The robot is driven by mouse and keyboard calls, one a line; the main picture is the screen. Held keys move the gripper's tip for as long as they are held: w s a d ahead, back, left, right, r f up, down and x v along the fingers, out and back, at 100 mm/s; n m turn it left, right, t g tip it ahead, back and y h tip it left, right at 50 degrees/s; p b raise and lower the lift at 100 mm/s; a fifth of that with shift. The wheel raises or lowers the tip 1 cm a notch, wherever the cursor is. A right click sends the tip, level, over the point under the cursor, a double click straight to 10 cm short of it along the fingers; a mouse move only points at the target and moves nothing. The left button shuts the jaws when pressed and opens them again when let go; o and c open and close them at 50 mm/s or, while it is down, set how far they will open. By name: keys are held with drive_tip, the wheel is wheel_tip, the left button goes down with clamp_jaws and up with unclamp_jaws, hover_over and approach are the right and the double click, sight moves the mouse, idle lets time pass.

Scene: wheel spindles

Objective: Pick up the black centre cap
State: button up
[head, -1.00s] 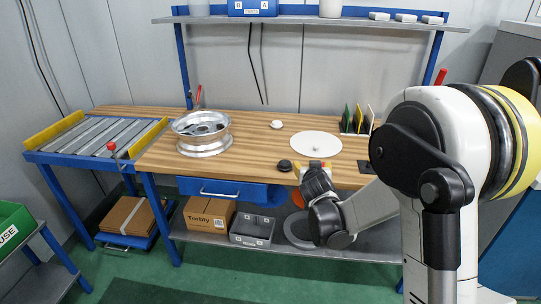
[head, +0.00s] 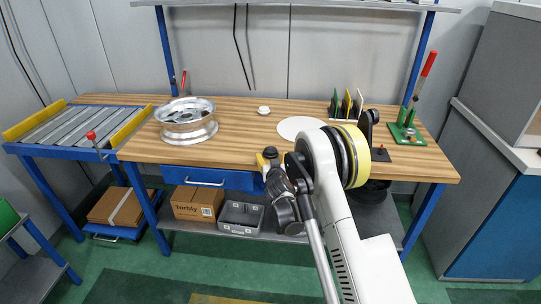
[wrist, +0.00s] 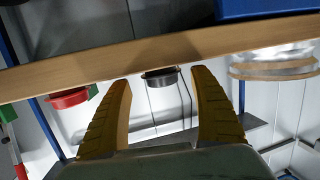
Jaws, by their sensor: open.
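The black centre cap (head: 270,152) sits near the front edge of the wooden bench, partly hidden by my gripper in the head view. My gripper (head: 267,161) is at the bench's front edge, just in front of the cap, with its yellow fingers pointing at it. In the wrist view, which looks upside down, the black cap (wrist: 162,77) shows between and beyond the two spread fingertips. The fingers are open and nothing is held. I cannot tell the exact gap to the cap.
A silver wheel rim (head: 186,122) stands at the left of the bench (head: 230,142). A white cap (head: 263,110) and a white disc (head: 299,126) lie behind. A red round part (wrist: 68,100) shows in the wrist view. A blue drawer (head: 212,179) is below.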

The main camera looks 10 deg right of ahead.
sight(271, 154)
drive_tip(key=b+x, duration=0.1)
drive_tip(key=x, duration=0.3)
drive_tip(key=shift+w+a+r+b, duration=0.1)
drive_tip(key=shift+w+b, duration=0.1)
drive_tip(key=shift+b, duration=0.2)
drive_tip(key=c, duration=0.8)
drive_tip(key=shift+r, duration=0.2)
